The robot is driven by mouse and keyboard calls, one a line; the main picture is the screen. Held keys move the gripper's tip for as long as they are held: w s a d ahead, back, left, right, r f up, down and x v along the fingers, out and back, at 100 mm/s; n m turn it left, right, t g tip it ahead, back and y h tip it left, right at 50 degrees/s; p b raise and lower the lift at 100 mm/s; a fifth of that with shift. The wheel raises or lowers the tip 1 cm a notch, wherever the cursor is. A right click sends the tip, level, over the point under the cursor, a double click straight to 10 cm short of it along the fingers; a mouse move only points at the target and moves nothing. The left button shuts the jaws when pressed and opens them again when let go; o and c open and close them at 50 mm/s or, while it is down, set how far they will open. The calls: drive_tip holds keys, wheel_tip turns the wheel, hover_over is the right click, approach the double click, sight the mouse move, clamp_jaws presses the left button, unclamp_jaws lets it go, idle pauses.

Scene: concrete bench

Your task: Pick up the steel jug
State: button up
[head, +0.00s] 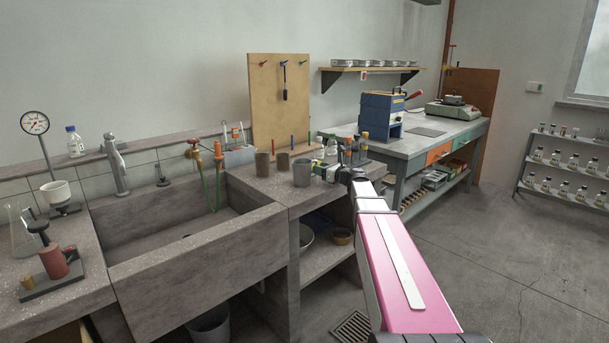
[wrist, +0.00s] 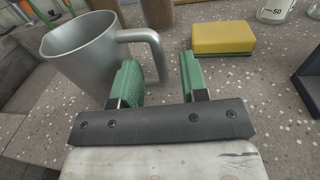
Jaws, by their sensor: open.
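The steel jug (wrist: 85,53) stands upright on the speckled bench top, at the upper left of the wrist view. Its handle points right. In the head view the jug (head: 302,173) is a grey cup near the bench's right end. My gripper (wrist: 163,68) is open, with two green-padded fingers. The left finger is close beside the jug, below its handle in the picture; I cannot tell whether they touch. In the head view my gripper (head: 326,170) is just right of the jug.
A yellow and green sponge (wrist: 222,40) lies right of the jug. Brown cups (head: 263,164) stand behind it, and a glass vessel (wrist: 273,10) is at the back right. A dark-edged object (wrist: 312,80) is at the right. The stone sink (head: 180,225) is to the left.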

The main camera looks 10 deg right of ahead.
drive_tip(key=x, duration=0.2)
drive_tip(key=shift+w+a, duration=0.3)
clamp_jaws()
